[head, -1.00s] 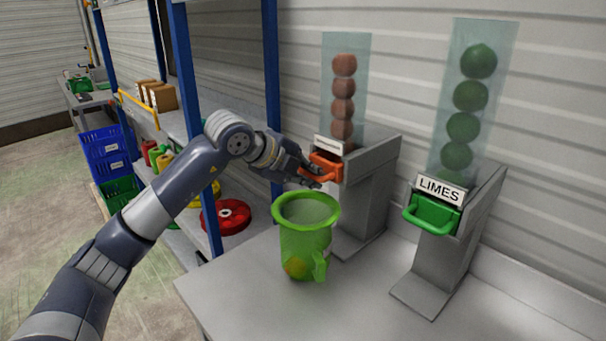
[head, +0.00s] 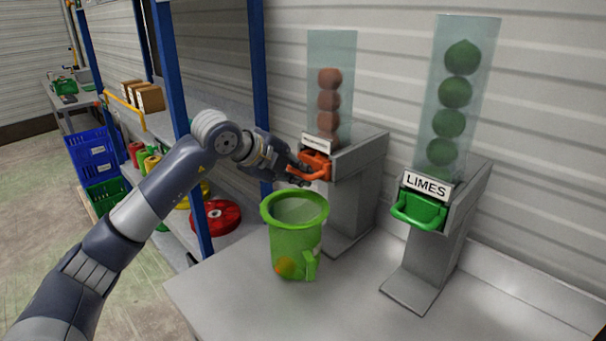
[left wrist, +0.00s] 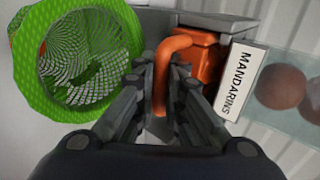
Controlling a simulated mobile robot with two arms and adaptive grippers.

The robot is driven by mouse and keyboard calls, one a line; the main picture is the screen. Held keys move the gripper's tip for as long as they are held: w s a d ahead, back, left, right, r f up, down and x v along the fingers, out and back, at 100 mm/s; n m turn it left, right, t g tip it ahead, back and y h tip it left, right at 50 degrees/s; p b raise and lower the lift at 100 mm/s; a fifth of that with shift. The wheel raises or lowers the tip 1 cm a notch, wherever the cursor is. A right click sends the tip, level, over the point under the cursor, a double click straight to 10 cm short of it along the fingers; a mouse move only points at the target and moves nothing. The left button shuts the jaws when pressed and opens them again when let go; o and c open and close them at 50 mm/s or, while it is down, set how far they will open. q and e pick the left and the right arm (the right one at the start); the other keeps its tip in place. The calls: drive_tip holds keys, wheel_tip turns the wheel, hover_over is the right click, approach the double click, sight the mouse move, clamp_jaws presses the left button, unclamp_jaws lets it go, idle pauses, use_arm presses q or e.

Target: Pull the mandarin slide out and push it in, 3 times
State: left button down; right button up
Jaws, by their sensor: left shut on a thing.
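The orange mandarin slide (head: 315,162) sits at the front of the grey mandarin dispenser (head: 352,190), just below its label. It looks close against the housing; I cannot tell if it is fully in. My left gripper (head: 303,172) is shut on its looped handle. In the left wrist view the handle (left wrist: 162,75) stands between the fingers (left wrist: 160,100), beside the MANDARINS label (left wrist: 240,81). Stacked mandarins (head: 328,100) fill the lower part of the clear tube. A green jug (head: 295,235) stands on the table below the slide, with something orange showing through it. My right gripper is not seen.
The LIMES dispenser (head: 435,230), with its green slide (head: 420,211), stands to the right. The grey table (head: 240,300) is clear in front.

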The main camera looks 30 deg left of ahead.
use_arm(q)
drive_tip(key=shift+s+a+r+b, duration=0.1)
drive_tip(key=shift+s+a+b, duration=0.45)
drive_tip(key=shift+s+b, duration=0.65)
drive_tip(key=shift+s+a+f+b, duration=0.1)
drive_tip(key=shift+s+a+b, duration=0.5)
drive_tip(key=shift+s, duration=1.05)
drive_tip(key=shift+s+a+r+b, duration=0.1)
drive_tip(key=shift+s+a+b, duration=0.4)
drive_tip(key=shift+s+b, duration=0.7)
drive_tip(key=shift+s+r, duration=0.1)
drive_tip(key=shift+s, duration=0.2)
drive_tip(key=shift+w+r+p, duration=0.1)
drive_tip(key=shift+r+p, duration=0.05)
drive_tip(key=shift+p, duration=0.2)
